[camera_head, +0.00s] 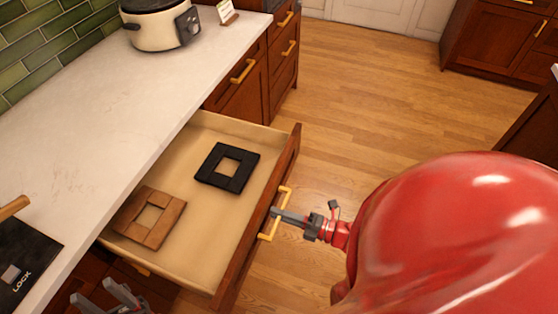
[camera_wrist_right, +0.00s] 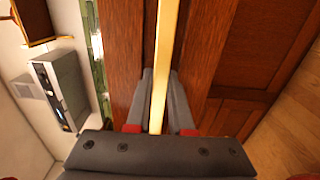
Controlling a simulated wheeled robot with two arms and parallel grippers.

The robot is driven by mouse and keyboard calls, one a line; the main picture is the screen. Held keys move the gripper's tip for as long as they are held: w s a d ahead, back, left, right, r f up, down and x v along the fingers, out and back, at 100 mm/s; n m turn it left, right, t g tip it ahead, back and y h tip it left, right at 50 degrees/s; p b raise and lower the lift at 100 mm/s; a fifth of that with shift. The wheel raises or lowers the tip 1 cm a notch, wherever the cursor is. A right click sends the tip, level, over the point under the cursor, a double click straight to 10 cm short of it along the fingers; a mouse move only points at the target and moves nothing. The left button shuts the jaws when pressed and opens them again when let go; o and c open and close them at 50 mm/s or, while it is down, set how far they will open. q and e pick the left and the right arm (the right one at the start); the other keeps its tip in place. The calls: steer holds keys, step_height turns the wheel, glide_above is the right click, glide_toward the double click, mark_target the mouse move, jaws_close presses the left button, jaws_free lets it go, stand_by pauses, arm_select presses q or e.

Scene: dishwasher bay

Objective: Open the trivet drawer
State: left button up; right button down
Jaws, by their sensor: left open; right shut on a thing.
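The trivet drawer (camera_head: 205,268) is pulled well out from under the counter. Inside it lie a black square trivet (camera_head: 213,178) and a brown wooden square trivet (camera_head: 133,231), apart from each other. My right gripper (camera_head: 280,214) is shut on the brass drawer handle (camera_head: 266,236) at the drawer front. The right wrist view shows the handle bar (camera_wrist_right: 165,60) between its two fingers (camera_wrist_right: 160,105). My left gripper (camera_head: 112,294) is open and empty at the bottom left, beside the near end of the drawer.
A white counter (camera_head: 100,110) runs along the left, over the drawer's inner edge. A cream slow cooker (camera_head: 155,24) stands at its far end, and a black board (camera_head: 22,268) at its near end. The wooden floor (camera_head: 370,90) beyond the drawer is clear.

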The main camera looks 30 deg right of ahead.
steer(key=c, duration=0.8)
jaws_free()
steer(key=shift+d, duration=0.1)
steer(key=b+v, duration=0.3)
steer(key=v, duration=1.4)
steer(key=shift+s, duration=0.1)
steer(key=shift+d, duration=0.1)
